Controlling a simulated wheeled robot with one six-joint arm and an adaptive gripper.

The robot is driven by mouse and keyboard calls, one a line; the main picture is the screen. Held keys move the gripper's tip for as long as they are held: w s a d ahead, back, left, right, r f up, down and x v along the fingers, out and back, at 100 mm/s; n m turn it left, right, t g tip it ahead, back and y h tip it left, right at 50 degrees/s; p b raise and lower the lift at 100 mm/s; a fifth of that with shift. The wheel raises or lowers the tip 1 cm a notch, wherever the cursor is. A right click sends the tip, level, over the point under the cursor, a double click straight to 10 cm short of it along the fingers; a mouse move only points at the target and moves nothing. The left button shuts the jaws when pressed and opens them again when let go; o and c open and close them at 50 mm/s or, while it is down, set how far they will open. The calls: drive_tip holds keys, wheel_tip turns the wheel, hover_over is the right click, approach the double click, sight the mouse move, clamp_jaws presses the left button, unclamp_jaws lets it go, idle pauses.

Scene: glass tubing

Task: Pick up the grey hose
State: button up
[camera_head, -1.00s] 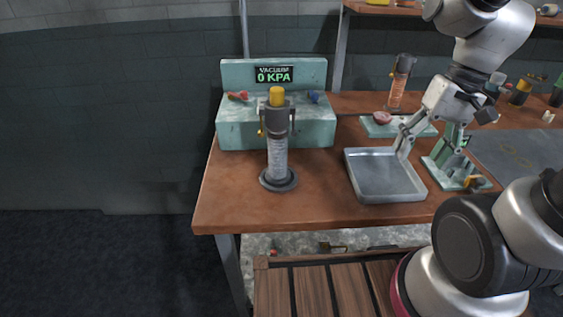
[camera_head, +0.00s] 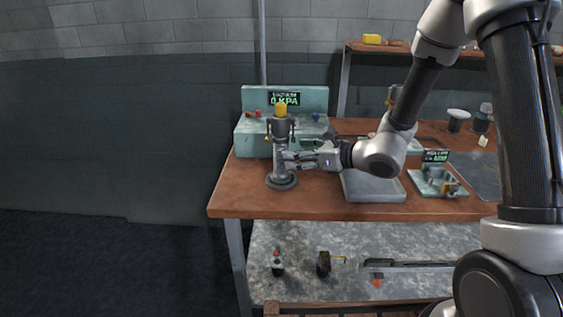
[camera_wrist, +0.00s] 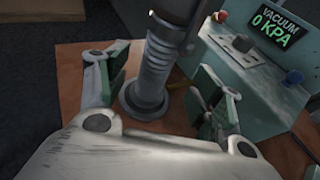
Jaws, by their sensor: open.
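The grey hose (camera_head: 279,155) is a ribbed upright column on a round dark base, with a dark clamp-like head and a yellow top. In the wrist view the ribbed hose (camera_wrist: 157,62) rises between my two fingers, and its round base shows below. My gripper (camera_head: 292,161) is at the hose's lower part, reaching in from the right. In the wrist view my gripper (camera_wrist: 163,82) is open, with one finger on each side of the hose and visible gaps. The hose's upper end is cut off in that view.
A teal vacuum station (camera_head: 250,135) reading 0 KPA stands just behind the hose. A grey metal tray (camera_head: 375,190) lies right of it under my arm, and a small teal fixture (camera_head: 436,184) is further right. The wooden table's (camera_head: 235,195) front left is clear.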

sight(281, 154)
drive_tip(key=x, duration=0.7)
drive_tip(key=shift+s+f, duration=0.15)
drive_tip(key=shift+f, duration=0.1)
clamp_jaws()
drive_tip(key=shift+r, duration=0.15)
